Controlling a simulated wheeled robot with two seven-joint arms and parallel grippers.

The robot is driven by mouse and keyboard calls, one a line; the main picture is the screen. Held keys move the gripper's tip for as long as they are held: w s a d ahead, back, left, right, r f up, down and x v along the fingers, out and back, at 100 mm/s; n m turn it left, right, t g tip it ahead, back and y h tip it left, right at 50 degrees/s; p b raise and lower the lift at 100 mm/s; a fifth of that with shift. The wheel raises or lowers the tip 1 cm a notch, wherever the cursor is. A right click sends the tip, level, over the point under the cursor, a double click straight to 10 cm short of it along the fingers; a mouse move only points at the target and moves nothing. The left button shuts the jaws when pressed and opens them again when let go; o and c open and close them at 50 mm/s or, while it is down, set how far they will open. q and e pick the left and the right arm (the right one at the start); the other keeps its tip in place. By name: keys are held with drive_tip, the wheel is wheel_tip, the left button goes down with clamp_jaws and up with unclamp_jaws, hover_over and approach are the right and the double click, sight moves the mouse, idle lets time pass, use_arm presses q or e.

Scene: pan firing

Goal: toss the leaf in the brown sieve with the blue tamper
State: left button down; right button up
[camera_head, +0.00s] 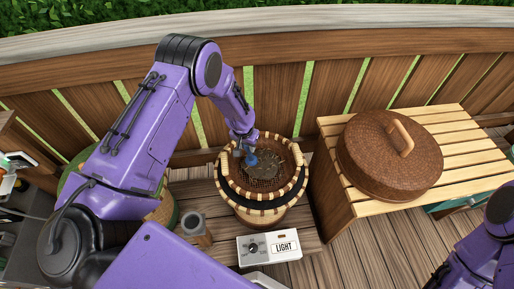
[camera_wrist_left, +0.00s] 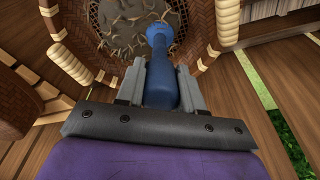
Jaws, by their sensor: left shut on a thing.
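The brown sieve (camera_head: 236,187) is a round woven basket with pale bindings around its rim, on the wooden bench in the head view. Its woven wall also shows in the left wrist view (camera_wrist_left: 200,35). Dark curled leaf (camera_wrist_left: 124,30) lies loose on its mesh floor. My left gripper (camera_wrist_left: 161,85) is shut on the blue tamper (camera_wrist_left: 160,62), whose head points down into the sieve over the leaf. The tamper (camera_head: 251,160) looks small inside the sieve in the head view; whether it touches the leaf I cannot tell. My right arm shows at the lower right, but its gripper is not clear.
A white box labelled LIGHT (camera_head: 269,247) with a knob stands in front of the sieve. A grey cup-like object (camera_head: 193,224) is to its left. A brown woven lid (camera_head: 385,160) lies on a slatted table (camera_head: 465,150) at right. A wooden fence runs behind.

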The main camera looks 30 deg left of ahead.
use_arm(q)
wheel_tip(320, 180, up, 10)
drive_tip(key=p, duration=0.8)
drive_tip(key=shift+a+r, duration=0.1)
drive_tip(key=shift+p, duration=0.3)
